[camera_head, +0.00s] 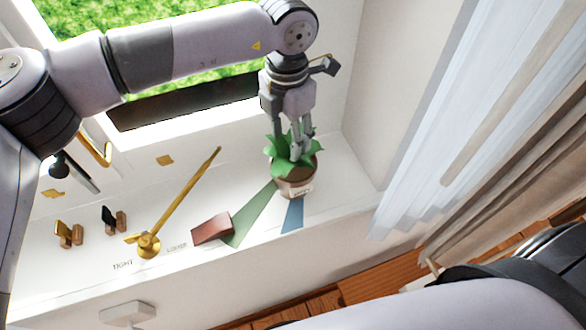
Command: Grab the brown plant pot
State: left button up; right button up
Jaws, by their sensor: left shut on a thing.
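The brown plant pot (295,187) with a leafy green plant stands upright on the white window sill, near its right end. A pale label shows on its front. My left gripper (301,150) comes down on it from above, with its fingers among the leaves. It is shut on the pot. The leaves partly hide the fingertips and the pot's rim, so the exact contact is hidden. My right arm shows at the bottom right, but its gripper is out of view.
On the sill (345,180) are a brass lever (180,200), a reddish-brown block (212,229), small wooden clips (70,234) and green and blue floor-like strips (250,218). A white curtain (430,130) hangs at the right. The window (150,15) is behind.

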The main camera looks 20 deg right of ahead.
pick_arm(q)
grip_shut()
jog(key=shift+r, duration=0.15)
